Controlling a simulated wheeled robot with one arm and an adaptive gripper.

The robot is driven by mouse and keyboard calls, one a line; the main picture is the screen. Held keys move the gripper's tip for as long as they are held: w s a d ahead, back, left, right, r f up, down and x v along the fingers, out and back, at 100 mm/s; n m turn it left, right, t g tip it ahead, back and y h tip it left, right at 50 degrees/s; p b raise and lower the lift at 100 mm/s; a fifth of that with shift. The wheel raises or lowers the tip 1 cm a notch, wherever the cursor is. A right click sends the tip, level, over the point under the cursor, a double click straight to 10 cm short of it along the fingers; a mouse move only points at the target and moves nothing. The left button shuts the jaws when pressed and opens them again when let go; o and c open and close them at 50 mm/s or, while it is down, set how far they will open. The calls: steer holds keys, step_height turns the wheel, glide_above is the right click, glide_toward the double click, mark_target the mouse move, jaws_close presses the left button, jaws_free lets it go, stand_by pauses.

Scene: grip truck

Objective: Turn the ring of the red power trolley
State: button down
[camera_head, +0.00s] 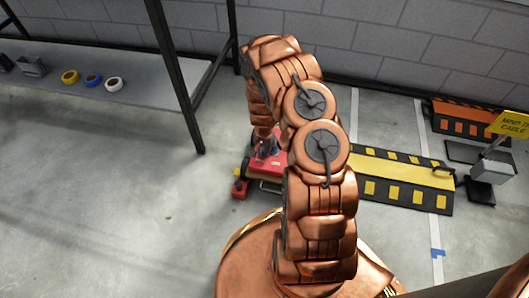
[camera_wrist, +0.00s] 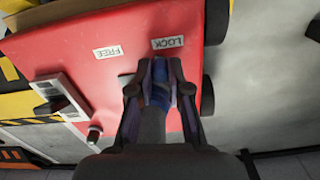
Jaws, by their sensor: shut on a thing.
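The red power trolley (camera_head: 266,168) stands on the floor behind my copper arm in the head view, partly hidden by it. In the wrist view its red top (camera_wrist: 60,65) fills the left and middle, with a white FREE label (camera_wrist: 107,52) and a white LOCK label (camera_wrist: 168,43). My gripper (camera_wrist: 160,85) is over the red top just below the LOCK label, its two fingers shut on a blue part, which I take to be the ring (camera_wrist: 160,93). The fingers hide most of it. In the head view my gripper (camera_head: 266,146) is small at the trolley.
A yellow and black cable ramp (camera_head: 395,178) lies right of the trolley. A yellow sign (camera_head: 509,124) and an orange-black barrier (camera_head: 468,120) stand farther right. A shelf (camera_head: 130,108) with tape rolls is at left, its dark post near the trolley. Floor at lower left is clear.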

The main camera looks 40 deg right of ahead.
mark_target(263, 152)
stand_by(0.4)
steer(key=c, duration=1.1)
jaws_free()
steer(key=shift+r, duration=0.15)
step_height(263, 152, up, 12)
